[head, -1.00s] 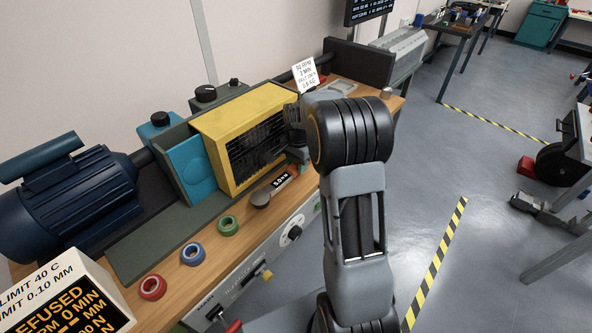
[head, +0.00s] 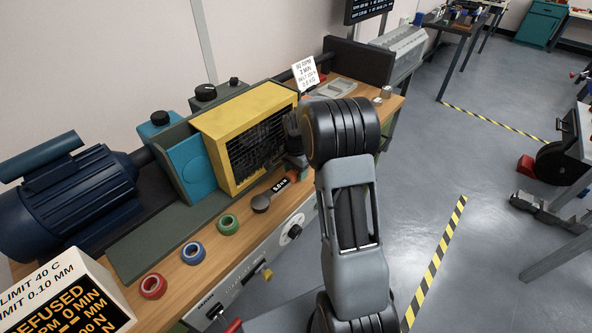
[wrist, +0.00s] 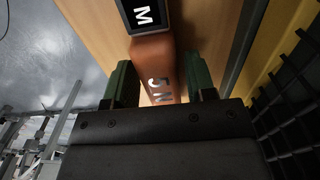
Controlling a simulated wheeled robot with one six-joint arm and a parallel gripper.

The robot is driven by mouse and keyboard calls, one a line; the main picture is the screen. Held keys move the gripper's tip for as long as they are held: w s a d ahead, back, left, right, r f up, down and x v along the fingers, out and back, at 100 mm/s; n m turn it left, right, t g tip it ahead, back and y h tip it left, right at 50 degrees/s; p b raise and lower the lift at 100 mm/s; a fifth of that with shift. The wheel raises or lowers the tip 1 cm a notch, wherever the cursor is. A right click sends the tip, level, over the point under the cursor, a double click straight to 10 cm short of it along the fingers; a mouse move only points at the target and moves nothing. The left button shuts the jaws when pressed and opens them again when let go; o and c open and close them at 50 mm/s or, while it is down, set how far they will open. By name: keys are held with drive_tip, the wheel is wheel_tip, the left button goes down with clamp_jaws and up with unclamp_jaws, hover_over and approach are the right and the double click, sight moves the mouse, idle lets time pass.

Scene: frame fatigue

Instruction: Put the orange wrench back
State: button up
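The orange wrench lies on the wooden bench in front of the yellow cage; in the head view its round grey head and black label (head: 280,186) show, and most of its orange handle is hidden by my gripper. In the wrist view the orange handle (wrist: 153,52) with pale lettering lies between the two green fingers. My gripper (wrist: 160,66) is open around the handle, with a gap visible at the right finger. It also shows in the head view (head: 294,161), low over the bench's front edge. Any contact with the handle cannot be made out.
The yellow cage (head: 225,123) with dark bars stands close behind my gripper. Red (head: 153,286), blue (head: 193,253) and green (head: 228,225) rings lie along the bench's front. A white sign (head: 305,73) and grey tray (head: 335,89) are farther back. A blue motor (head: 70,200) fills the left.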

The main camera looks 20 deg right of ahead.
drive_tip(key=shift+o, duration=0.7)
drive_tip(key=shift+r, duration=0.1)
wheel_tip(320, 180, up, 12)
drive_tip(key=s+a+r+n+t, duration=0.1)
drive_tip(key=s+a+n, duration=0.2)
drive_tip(key=s, duration=0.4)
drive_tip(key=s+a+r+n+t+p, duration=0.1)
drive_tip(key=s+a+n, duration=0.3)
drive_tip(key=s, duration=0.3)
drive_tip(key=s+a+r+n+t, duration=0.1)
drive_tip(key=s+a+n, duration=0.2)
drive_tip(key=s+n, duration=0.3)
drive_tip(key=shift+s+a+r+t, duration=0.25)
drive_tip(key=shift+s+t, duration=0.05)
drive_tip(key=shift+s, duration=0.7)
